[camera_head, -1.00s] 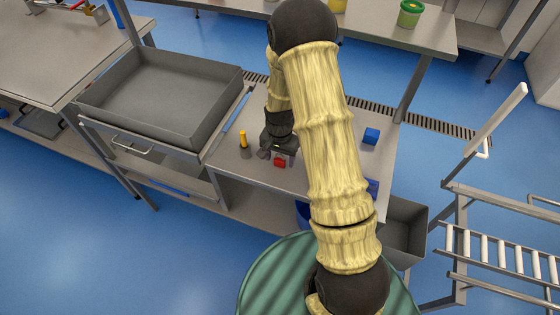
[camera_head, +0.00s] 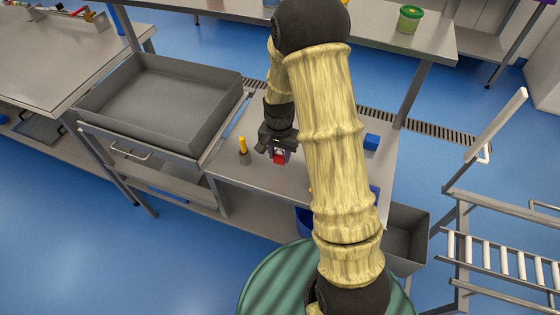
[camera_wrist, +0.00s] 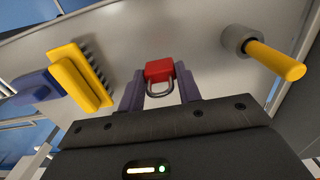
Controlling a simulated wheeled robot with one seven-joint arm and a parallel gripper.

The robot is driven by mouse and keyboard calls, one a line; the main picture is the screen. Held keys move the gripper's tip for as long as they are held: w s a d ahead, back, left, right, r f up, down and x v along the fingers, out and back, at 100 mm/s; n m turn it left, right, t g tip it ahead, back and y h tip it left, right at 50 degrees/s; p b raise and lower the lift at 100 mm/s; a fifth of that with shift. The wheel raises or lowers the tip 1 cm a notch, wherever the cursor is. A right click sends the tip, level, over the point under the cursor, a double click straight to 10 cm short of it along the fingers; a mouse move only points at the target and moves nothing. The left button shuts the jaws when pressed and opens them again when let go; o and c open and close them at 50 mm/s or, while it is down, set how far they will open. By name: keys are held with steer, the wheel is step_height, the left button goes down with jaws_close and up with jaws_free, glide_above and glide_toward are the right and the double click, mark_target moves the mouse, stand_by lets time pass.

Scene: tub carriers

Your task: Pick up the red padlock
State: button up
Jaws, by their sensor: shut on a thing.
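The red padlock (camera_head: 280,157) is held between the fingers of my gripper (camera_head: 279,150), above the grey table. In the wrist view the padlock (camera_wrist: 159,70) has its red body pointing away from the gripper and its grey shackle toward the palm. The two dark fingers of my gripper (camera_wrist: 160,90) close on it from both sides. In the head view my gripper hides part of the padlock.
A yellow-handled tool with a grey base (camera_head: 243,150) stands left of my gripper. A blue block (camera_head: 371,142) lies to the right. A large grey tray (camera_head: 160,95) stands at left.

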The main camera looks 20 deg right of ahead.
step_height(320, 180, up, 5)
steer(key=shift+r, duration=0.1)
steer(key=shift+s, duration=0.15)
stand_by(0.5)
stand_by(1.3)
